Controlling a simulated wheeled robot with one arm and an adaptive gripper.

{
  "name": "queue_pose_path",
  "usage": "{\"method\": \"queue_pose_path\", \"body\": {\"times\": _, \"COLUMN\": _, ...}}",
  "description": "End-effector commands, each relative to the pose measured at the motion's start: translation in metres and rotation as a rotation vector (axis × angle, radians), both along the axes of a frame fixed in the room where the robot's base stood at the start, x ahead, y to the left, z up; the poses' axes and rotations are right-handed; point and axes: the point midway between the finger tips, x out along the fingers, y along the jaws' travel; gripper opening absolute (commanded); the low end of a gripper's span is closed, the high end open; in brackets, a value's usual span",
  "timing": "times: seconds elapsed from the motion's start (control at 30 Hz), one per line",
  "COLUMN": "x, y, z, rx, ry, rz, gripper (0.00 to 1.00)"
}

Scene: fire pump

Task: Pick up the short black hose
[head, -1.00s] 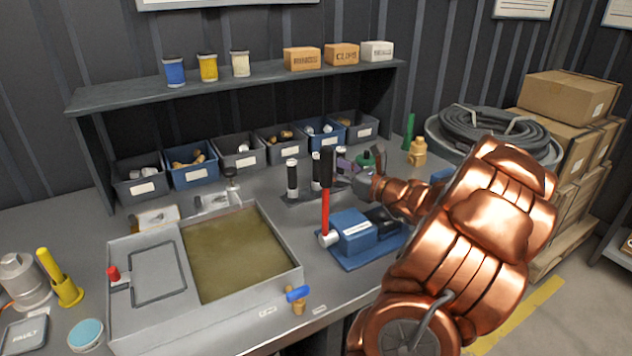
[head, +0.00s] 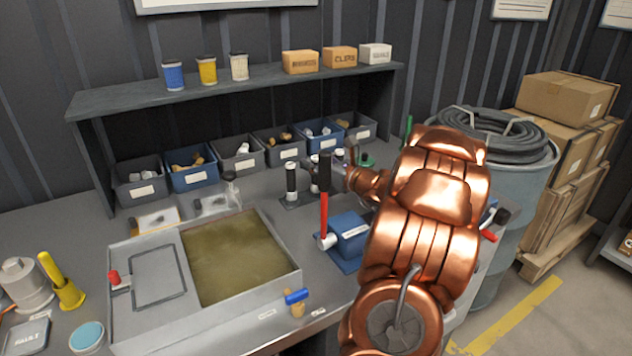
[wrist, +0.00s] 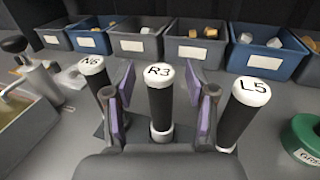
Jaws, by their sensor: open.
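Three black hoses with white ends stand upright in a row in the wrist view: one marked N6 (wrist: 97,78), one marked R3 (wrist: 161,100) and one marked L5 (wrist: 243,110). I cannot tell surely which is the short one. My gripper (wrist: 160,78) is open, with a purple-padded finger on each side of the R3 hose and gaps visible between.
Labelled bins (head: 192,172) line the back of the bench under a shelf (head: 240,88). A grey tank (head: 140,330) is at left, and a blue box (head: 350,230) sits in front of the hoses.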

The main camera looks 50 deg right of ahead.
Motion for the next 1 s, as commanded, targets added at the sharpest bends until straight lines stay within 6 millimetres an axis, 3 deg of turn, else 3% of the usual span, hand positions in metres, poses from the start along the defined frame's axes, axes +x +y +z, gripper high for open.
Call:
{"method": "queue_pose_path", "body": {"times": 0.07, "x": -0.0001, "y": -0.0001, "z": 0.0000, "rx": 0.000, "ry": 0.000, "rz": 0.000, "gripper": 0.50}}
{"method": "queue_pose_path", "body": {"times": 0.53, "x": -0.0003, "y": -0.0001, "z": -0.0001, "rx": 0.000, "ry": 0.000, "rz": 0.000, "gripper": 0.01}}
{"method": "queue_pose_path", "body": {"times": 1.0, "x": -0.0003, "y": -0.0001, "z": -0.0001, "rx": 0.000, "ry": 0.000, "rz": 0.000, "gripper": 0.00}}
